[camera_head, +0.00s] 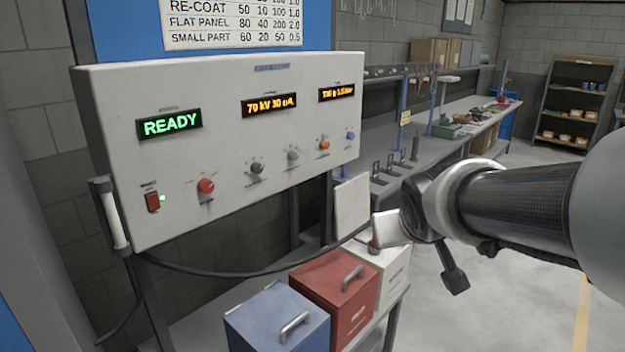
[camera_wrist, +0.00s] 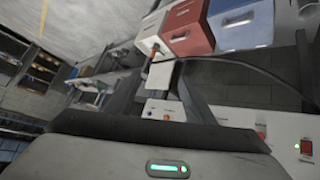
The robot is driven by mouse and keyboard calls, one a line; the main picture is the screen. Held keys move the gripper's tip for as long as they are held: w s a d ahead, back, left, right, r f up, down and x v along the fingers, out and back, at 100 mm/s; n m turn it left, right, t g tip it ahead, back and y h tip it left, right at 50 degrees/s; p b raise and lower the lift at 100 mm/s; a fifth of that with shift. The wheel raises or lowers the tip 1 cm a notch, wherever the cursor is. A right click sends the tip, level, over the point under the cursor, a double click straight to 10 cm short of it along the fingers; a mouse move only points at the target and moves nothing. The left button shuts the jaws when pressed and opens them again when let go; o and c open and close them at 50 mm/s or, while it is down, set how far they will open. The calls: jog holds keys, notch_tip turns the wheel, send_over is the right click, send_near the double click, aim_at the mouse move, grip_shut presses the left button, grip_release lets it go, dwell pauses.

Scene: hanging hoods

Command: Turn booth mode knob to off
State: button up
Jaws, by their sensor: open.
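A pale control panel (camera_head: 235,215) stands at the left in the head view. It carries a red button (camera_head: 205,186), a dark knob (camera_head: 256,168), a grey knob (camera_head: 293,155), an orange knob (camera_head: 324,144) and a blue knob (camera_head: 350,135). Their small labels are too blurred to read, so I cannot tell which is the booth mode knob. My gripper (camera_head: 428,235) is open, to the right of the panel and apart from it.
Blue (camera_head: 278,322), red (camera_head: 333,290) and white (camera_head: 395,270) boxes with handles stand below the panel. A black cable hangs in front. A red rocker switch (camera_head: 153,201) and a READY display (camera_head: 170,125) are at the panel's left. A workbench (camera_head: 470,105) stands behind. Open floor lies right.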

jog(key=w+a+f+n, duration=0.1)
jog(key=w+a, duration=0.1)
jog(key=w, duration=0.2)
jog(key=n+t+y+b, duration=0.1)
jog(key=n+y+b, duration=0.2)
jog(key=n+y, duration=0.85)
send_near(209, 186)
jog(key=w+a+f+m+y, duration=0.1)
jog(key=w, duration=0.1)
jog(key=w+a+f+m+y+p, duration=0.1)
jog(key=a+m, duration=0.1)
jog(key=w+a+f+m+y+p, duration=0.1)
jog(key=w+a+y, duration=0.1)
jog(key=shift+w+a+m, duration=0.25)
jog(key=shift+w, duration=0.1)
jog(key=c, duration=1.1)
jog(key=shift+o, duration=0.2)
